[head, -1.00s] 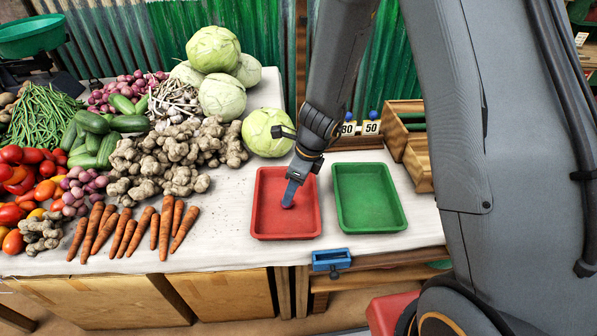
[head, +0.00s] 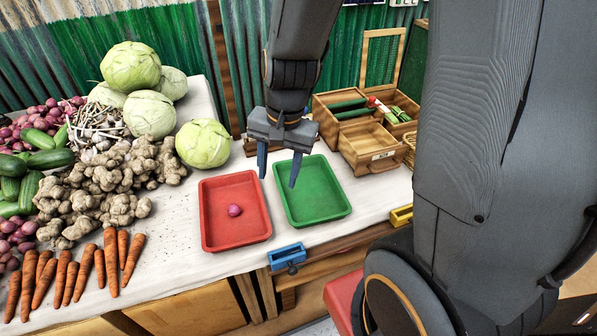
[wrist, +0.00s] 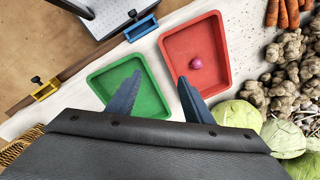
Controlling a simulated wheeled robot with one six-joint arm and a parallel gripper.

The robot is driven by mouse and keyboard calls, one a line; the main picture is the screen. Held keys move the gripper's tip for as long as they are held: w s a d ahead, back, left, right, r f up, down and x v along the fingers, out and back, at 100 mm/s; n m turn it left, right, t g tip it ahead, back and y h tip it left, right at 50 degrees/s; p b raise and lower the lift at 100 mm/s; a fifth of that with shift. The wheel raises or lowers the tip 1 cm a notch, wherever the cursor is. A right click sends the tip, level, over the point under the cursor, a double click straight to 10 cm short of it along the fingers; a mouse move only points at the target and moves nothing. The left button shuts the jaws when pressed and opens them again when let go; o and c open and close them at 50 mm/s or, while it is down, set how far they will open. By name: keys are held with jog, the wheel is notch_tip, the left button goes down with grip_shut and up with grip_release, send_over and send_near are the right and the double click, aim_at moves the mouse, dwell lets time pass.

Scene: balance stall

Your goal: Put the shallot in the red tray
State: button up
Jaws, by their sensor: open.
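The shallot (head: 235,210) is small, round and purple-pink. It lies on the floor of the red tray (head: 211,236), apart from the walls; the wrist view also shows the shallot (wrist: 196,63) inside the red tray (wrist: 221,31). My gripper (head: 278,180) is open and empty, above the green tray and the gap beside the red tray. In the wrist view its two fingers (wrist: 157,95) are spread apart with nothing between them.
The green tray (head: 318,207) stands empty, right of the red tray. Blue (head: 287,254) and yellow (head: 401,216) clamps sit on the table's front edge. A wooden box (head: 370,148) stands behind right. Cabbages (head: 203,143), ginger and carrots (head: 70,275) crowd the left side.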

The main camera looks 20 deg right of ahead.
jog(key=s+d+r+n+h, duration=0.1)
jog(key=s+d+r+n, duration=0.1)
jog(key=s+d+n, duration=0.2)
jog(key=n, duration=0.3)
jog(key=shift+s+r+n, duration=0.2)
jog(key=shift+s+n, duration=0.1)
jog(key=shift+s, duration=0.05)
jog(key=shift+a, duration=0.1)
dwell(0.8)
